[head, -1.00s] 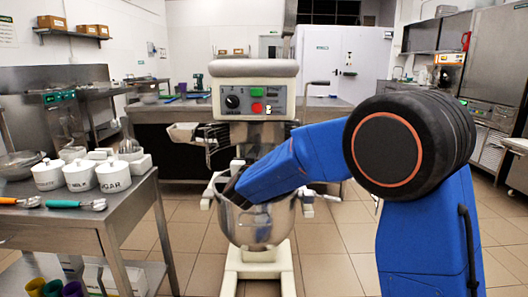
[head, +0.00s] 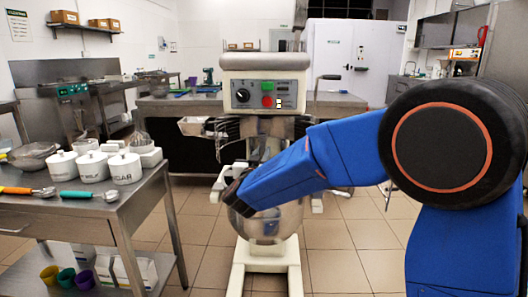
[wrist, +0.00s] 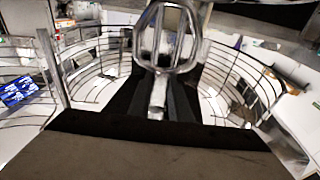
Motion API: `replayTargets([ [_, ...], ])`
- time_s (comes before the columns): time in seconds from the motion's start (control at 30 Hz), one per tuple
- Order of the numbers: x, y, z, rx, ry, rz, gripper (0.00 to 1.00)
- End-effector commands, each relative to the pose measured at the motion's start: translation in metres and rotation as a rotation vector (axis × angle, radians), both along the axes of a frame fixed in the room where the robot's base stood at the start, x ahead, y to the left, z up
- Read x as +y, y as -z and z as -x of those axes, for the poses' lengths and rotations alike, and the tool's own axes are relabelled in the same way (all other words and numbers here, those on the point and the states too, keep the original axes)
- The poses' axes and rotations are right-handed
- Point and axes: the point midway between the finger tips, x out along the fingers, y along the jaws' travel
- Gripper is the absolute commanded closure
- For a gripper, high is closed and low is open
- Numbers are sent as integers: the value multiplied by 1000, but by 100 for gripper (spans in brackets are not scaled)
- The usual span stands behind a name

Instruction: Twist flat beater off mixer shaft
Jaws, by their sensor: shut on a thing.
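The mixer (head: 264,78) stands upright ahead, with its control panel facing me. Its steel bowl (head: 290,217) is partly hidden behind my blue arm. In the wrist view, the flat beater (wrist: 150,35) is a grey metal oval frame with inner bars. Its narrow stem (wrist: 158,90) runs down between the dark fingers of my gripper (wrist: 158,108), which is shut on it. In the head view, the beater, the gripper's fingertips and the mixer shaft are hidden, so I cannot tell whether the beater is still on the shaft.
A curved wire guard (wrist: 85,70) surrounds the beater on both sides in the wrist view. A steel table (head: 135,205) at left carries white canisters (head: 92,166) and coloured-handled tools (head: 90,195). Another bench (head: 180,105) stands behind the mixer. Tiled floor is open on both sides of the mixer.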

Motion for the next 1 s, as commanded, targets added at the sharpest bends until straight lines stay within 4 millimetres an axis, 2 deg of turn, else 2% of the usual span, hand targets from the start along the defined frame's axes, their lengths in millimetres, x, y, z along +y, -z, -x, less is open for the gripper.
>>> replayTargets([
  [1.0,17,0,72,0,0,0,100],
])
